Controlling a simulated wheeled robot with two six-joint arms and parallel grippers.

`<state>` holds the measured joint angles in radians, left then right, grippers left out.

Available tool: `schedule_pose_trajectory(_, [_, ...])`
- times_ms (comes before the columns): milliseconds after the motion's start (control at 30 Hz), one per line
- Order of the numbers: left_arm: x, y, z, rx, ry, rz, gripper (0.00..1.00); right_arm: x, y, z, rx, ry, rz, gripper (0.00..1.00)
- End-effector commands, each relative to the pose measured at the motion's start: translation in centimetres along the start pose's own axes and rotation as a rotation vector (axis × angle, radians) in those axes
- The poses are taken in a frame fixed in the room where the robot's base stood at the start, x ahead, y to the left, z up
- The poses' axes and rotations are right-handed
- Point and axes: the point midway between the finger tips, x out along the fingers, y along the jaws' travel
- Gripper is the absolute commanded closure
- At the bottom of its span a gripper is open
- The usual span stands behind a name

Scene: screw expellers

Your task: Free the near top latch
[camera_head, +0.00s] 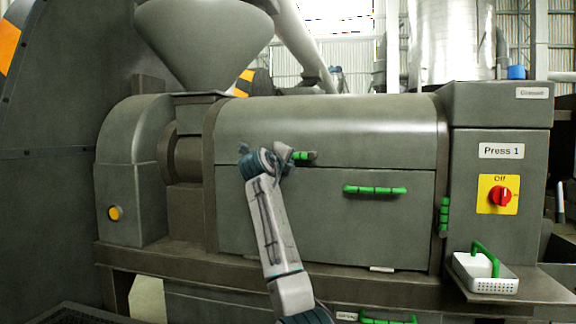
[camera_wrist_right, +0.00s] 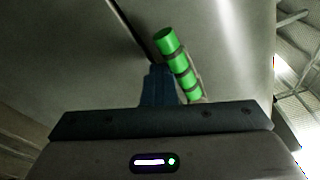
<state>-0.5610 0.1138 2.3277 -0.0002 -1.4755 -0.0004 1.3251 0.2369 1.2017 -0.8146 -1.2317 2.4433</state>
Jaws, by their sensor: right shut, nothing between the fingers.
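A green ribbed latch (camera_head: 304,155) sits on the seam at the top edge of the press's front door (camera_head: 320,225). My right gripper (camera_head: 285,153) is right beside its left end and hides part of it. In the right wrist view the shut blue-grey fingers (camera_wrist_right: 159,80) stand against or just beside the latch (camera_wrist_right: 178,62), which slants past their tips. Nothing is between the fingers. I cannot tell whether they touch the latch. My left gripper is out of view.
A green handle (camera_head: 375,189) crosses the door front. Another green latch (camera_head: 444,215) stands upright at the door's right edge. A red switch (camera_head: 500,196) marked Off and a white basket (camera_head: 486,273) are at the right. A hopper (camera_head: 205,40) rises above.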

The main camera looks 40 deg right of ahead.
Motion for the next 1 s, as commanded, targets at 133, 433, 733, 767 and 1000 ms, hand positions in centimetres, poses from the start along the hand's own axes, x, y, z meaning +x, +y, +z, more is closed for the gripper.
schedule_pose_trajectory(133, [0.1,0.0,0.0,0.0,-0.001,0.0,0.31,-0.3,-0.4,0.1,0.004,-0.006,-0.006,1.0])
schedule_pose_trajectory(433, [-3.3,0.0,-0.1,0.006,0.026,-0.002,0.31,-5.2,0.0,0.1,0.005,-0.007,-0.004,1.0])
schedule_pose_trajectory(733, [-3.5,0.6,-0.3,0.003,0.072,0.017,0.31,-10.0,0.0,0.0,0.002,-0.002,0.0,1.0])
schedule_pose_trajectory(767, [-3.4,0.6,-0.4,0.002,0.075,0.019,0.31,-10.2,0.0,-0.1,0.002,-0.002,-0.001,1.0])
schedule_pose_trajectory(1000, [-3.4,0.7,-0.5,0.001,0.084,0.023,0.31,-10.8,0.0,-0.1,0.001,0.0,0.0,1.0])
